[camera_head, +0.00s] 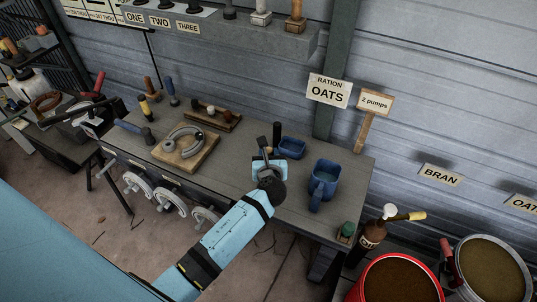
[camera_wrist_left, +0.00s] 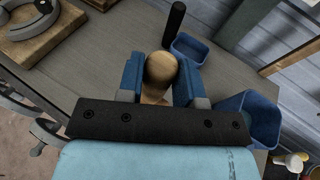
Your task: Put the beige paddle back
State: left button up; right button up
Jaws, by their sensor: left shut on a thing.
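My left gripper (camera_head: 268,166) is above the workbench's right half, left of the large blue jug (camera_head: 324,180). In the left wrist view its two blue fingers (camera_wrist_left: 160,82) are shut on the beige paddle (camera_wrist_left: 161,68). Only a rounded tan end of it shows there; the rest is hidden, and in the head view the gripper covers most of it. I cannot tell whether it touches the bench. A tan wooden sign paddle marked "2 pumps" (camera_head: 375,103) stands upright by the wall behind the bench. My right gripper is not in view.
A small blue tub (camera_head: 291,148) and a dark upright handle (camera_head: 277,134) are just behind the gripper. A wooden board with a grey ring (camera_head: 185,146) lies to the left. A shelf (camera_head: 220,35) is above. A red feed bucket (camera_head: 400,280) stands at right. Some bench top between is bare.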

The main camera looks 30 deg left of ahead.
pick_arm(q)
jog(key=shift+f, duration=0.4)
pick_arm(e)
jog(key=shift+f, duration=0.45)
pick_arm(q)
jog(key=o, duration=1.1)
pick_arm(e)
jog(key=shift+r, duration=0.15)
pick_arm(q)
jog(key=shift+f, duration=0.1)
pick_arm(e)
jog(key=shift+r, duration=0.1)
